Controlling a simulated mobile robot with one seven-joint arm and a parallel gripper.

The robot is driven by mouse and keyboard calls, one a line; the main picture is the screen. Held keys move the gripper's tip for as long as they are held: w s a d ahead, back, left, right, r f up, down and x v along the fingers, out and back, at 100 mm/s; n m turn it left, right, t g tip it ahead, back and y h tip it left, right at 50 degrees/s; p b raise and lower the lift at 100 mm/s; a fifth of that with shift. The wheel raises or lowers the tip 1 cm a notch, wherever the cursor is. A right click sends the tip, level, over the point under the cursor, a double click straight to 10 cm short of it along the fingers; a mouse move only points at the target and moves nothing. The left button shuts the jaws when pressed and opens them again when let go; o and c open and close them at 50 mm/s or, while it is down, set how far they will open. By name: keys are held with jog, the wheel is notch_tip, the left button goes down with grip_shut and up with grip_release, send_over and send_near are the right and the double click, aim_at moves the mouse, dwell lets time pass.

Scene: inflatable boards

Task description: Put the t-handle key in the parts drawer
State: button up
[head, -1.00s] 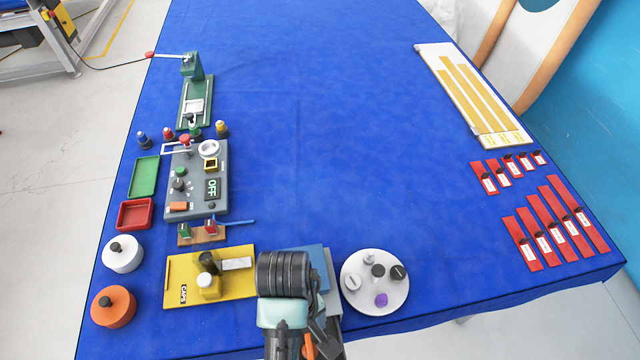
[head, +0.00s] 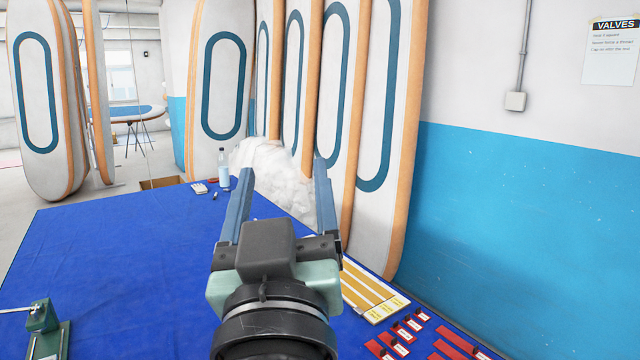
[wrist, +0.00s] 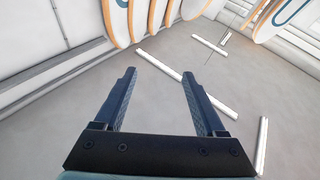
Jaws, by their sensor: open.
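My gripper (head: 284,166) is raised in front of the head camera, pointing away over the far part of the table. Its two blue fingers are spread wide with nothing between them. In the wrist view the open gripper (wrist: 158,74) also shows empty, with floor and inflatable boards beyond it. I cannot make out the t-handle key or the parts drawer in either current view. My arm and gripper cover part of the table.
The blue-covered table (head: 130,240) is mostly clear in its middle. A green press (head: 45,325) stands at left. A bottle (head: 223,170) and a white crumpled heap (head: 270,170) are at the far end. Red labelled strips (head: 403,333) lie at right. Inflatable boards (head: 390,120) stand behind.

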jog(key=s+d+r+m+t+h, duration=0.1)
jog(key=s+d+r+m+t, duration=0.1)
jog(key=s+r+t, duration=0.3)
jog(key=s+d+r, duration=0.1)
jog(key=s+r, duration=0.3)
jog(key=r, duration=0.3)
jog(key=shift+s+d+h, duration=0.15)
jog(key=shift+s+h, duration=0.05)
jog(key=shift+h, duration=0.1)
